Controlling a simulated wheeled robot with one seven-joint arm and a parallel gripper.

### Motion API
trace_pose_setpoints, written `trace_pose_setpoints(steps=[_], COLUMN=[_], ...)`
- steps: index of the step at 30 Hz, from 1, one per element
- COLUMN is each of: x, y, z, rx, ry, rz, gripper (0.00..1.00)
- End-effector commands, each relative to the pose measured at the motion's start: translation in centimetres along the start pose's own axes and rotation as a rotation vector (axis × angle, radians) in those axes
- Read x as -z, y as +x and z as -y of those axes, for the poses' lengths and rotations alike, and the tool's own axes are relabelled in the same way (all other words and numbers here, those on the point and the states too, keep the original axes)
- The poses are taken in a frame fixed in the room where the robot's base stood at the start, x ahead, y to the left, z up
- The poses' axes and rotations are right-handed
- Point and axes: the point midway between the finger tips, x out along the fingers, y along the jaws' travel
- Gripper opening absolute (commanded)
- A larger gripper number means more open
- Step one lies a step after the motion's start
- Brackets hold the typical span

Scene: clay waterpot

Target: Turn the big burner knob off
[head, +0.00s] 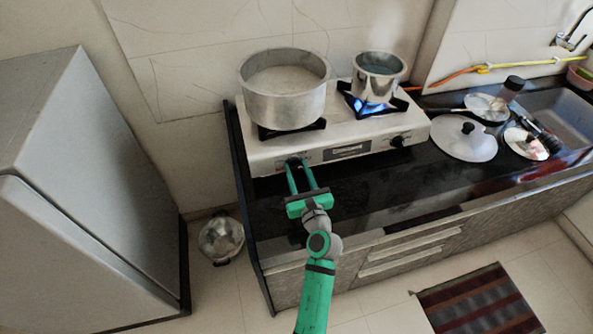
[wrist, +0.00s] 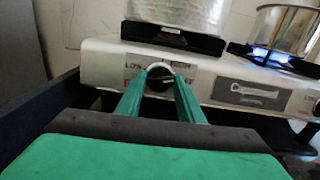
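The big burner knob (wrist: 159,82) is the dark round knob at the left end of the stove front, below the large pot (head: 285,95). My gripper (head: 296,163) has its two green fingers apart, one on either side of this knob; it also shows in the wrist view (wrist: 160,76). I cannot tell whether the fingertips press on the knob. The fingers hide part of it, so its turn position is unclear. No flame shows under the large pot. The stove (head: 265,155) is white with a second dark knob (head: 398,141) at its right.
A small pot (head: 379,68) stands over a blue flame (head: 368,106) on the right burner. A lid (head: 464,140) and pans lie on the black counter (head: 385,195) to the right. A grey fridge (head: 95,180) and a metal pot (head: 221,238) on the floor are at left.

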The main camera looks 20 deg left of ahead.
Motion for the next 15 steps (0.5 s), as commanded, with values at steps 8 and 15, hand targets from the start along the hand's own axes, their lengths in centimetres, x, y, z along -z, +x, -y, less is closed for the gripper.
trace_pose_setpoints(steps=[8, 15], x=[0.0, -0.01], y=[-0.03, -0.01], z=[-0.11, -0.19], rx=[0.017, 0.043], ry=[0.081, 0.208], rz=[-0.001, -0.001], gripper=[0.12, 0.12])
